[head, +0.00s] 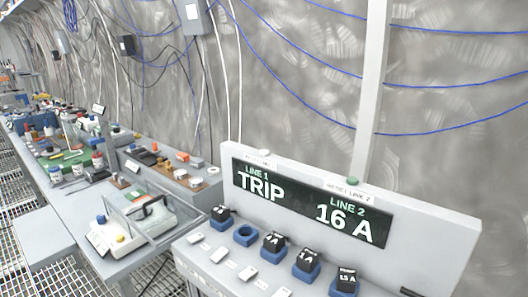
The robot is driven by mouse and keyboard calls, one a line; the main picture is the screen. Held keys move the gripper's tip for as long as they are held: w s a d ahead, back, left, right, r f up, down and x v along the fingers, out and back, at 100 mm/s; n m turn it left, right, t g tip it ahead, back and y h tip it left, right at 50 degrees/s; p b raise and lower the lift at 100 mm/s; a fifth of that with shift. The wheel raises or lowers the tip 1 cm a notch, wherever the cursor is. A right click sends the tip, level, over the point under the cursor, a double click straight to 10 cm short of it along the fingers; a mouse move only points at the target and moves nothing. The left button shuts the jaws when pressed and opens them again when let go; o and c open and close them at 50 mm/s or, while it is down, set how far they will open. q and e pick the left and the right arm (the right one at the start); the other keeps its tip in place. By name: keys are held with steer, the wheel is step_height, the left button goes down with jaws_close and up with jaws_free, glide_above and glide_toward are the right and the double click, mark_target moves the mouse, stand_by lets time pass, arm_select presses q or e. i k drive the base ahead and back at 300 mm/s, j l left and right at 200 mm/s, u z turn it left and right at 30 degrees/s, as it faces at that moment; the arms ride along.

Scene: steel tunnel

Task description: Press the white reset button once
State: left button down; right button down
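A grey panel (440,235) with a dark display (300,200) stands at the right in the head view. The display reads "LINE 1 TRIP" on its left and "LINE 2 16 A" on its right. A small white button-like cap (264,152) sits on the panel's top edge above the LINE 1 side, with a small label under it that is too blurred to read. A small green cap (352,181) sits on the top edge above LINE 2, by another small label (347,193). Neither of my grippers is in view.
Several blue sockets, some with black blocks such as the one marked 4A (273,241), line the ledge before the panel, with white switches (248,272) in front. A clear-covered box (140,215) stands left. A cluttered bench (75,200) runs far left. A post (372,80) rises behind.

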mark_target(264, 153)
steer(key=i+j, duration=0.15)
steer(key=j, duration=0.2)
steer(key=i+j, duration=0.15)
steer(key=j, duration=0.25)
steer(key=i+j, duration=0.15)
steer(key=j, duration=0.2)
steer(key=i+j, duration=0.15)
steer(key=j, duration=0.2)
steer(key=z, duration=1.55)
